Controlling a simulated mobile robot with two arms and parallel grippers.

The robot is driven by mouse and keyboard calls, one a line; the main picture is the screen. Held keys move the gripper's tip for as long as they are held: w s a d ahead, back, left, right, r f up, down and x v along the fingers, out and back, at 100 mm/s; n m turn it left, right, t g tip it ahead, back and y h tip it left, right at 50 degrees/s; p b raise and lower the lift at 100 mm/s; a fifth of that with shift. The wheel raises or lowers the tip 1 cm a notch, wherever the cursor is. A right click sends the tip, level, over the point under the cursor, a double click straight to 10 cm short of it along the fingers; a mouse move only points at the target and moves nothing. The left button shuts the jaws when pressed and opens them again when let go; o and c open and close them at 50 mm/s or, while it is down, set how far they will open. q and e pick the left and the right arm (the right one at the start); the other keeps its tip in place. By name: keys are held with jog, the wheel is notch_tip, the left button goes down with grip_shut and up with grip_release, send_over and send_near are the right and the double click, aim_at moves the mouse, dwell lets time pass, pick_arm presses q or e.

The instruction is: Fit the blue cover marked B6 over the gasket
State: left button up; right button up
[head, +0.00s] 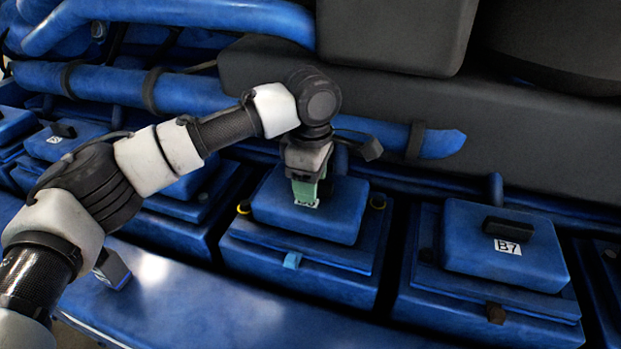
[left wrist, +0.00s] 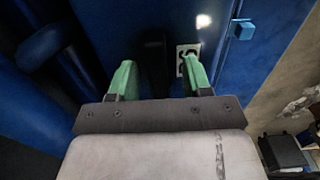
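The blue cover (head: 335,222) lies on its block in the middle of the head view. Its white label is mostly covered by my gripper, so I cannot read it fully. My left gripper (head: 307,188) reaches down onto the cover's top from above. In the left wrist view, its green fingers (left wrist: 158,70) stand apart on either side of the cover's black handle (left wrist: 155,55), with a gap showing on the right. Part of the label (left wrist: 187,52) shows behind the right finger. No gasket is visible under the cover. My right gripper is not in view.
A similar cover marked B7 (head: 505,250) sits to the right, and another blue cover (head: 66,140) sits at the left. A blue pipe (head: 200,92) and a dark grey housing (head: 520,150) run behind.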

pick_arm(q)
jog(key=shift+r, duration=0.25)
notch_tip(320, 180, up, 9)
jog(key=b, duration=0.3)
jog(key=shift+b, duration=0.3)
jog(key=shift+r, duration=0.7)
jog(key=shift+f, duration=0.1)
